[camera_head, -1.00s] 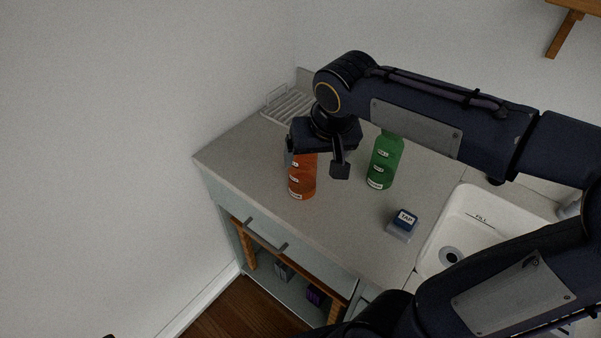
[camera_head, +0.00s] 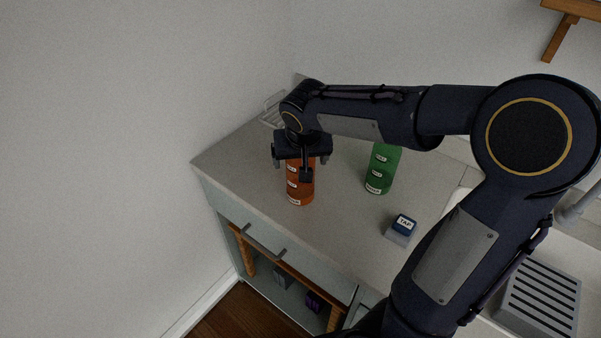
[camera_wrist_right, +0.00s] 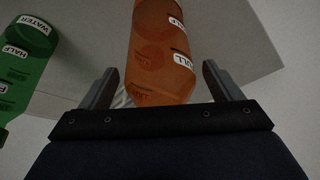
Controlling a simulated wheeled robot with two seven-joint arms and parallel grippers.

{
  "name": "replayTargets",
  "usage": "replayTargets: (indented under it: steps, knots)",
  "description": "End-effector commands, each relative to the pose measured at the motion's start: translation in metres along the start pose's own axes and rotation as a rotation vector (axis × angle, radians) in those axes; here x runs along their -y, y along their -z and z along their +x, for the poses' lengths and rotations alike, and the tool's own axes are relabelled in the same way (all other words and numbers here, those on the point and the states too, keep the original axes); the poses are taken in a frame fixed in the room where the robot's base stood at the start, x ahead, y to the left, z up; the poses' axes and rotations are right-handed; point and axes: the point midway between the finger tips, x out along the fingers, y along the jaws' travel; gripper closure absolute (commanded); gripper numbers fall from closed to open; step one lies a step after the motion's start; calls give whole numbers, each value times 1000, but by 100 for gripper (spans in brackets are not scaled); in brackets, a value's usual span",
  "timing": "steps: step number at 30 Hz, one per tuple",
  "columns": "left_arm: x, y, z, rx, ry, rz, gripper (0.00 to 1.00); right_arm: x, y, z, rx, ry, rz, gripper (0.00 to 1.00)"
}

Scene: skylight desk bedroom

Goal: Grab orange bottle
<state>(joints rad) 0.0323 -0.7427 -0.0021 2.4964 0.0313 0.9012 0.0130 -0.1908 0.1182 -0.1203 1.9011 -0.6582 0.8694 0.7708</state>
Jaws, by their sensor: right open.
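The orange bottle (camera_head: 299,190) stands upright on the grey counter (camera_head: 245,155), near its left front edge. My right gripper (camera_head: 291,168) is over the bottle's upper part, hiding its top in the head view. In the right wrist view the orange bottle (camera_wrist_right: 162,55) lies between the two open fingers of the gripper (camera_wrist_right: 160,85), with a gap visible on each side near the fingertips. The gripper holds nothing. My left gripper is not in view.
A green bottle (camera_head: 381,172) stands to the right of the orange one. A small blue-topped box labelled TAP (camera_head: 402,228) sits nearer the sink. A white rack (camera_head: 272,108) is at the back left by the wall.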

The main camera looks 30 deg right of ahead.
Motion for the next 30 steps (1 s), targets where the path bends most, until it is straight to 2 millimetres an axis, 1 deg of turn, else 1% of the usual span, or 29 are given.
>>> replayTargets:
  steps: [2, 16, 17, 25, 30]
  knots:
    - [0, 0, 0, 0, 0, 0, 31, 0, 0, 0, 0, 0, 0, 15]
    - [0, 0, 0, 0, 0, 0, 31, 0, 0, -1, 0, 1, 0, 76]
    - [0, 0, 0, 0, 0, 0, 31, 0, 0, -1, -1, 1, 0, 78]
    - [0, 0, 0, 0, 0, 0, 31, 0, 1, -3, -2, 1, 1, 78]
    - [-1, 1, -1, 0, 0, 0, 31, 1, 6, -14, -4, 2, 2, 78]
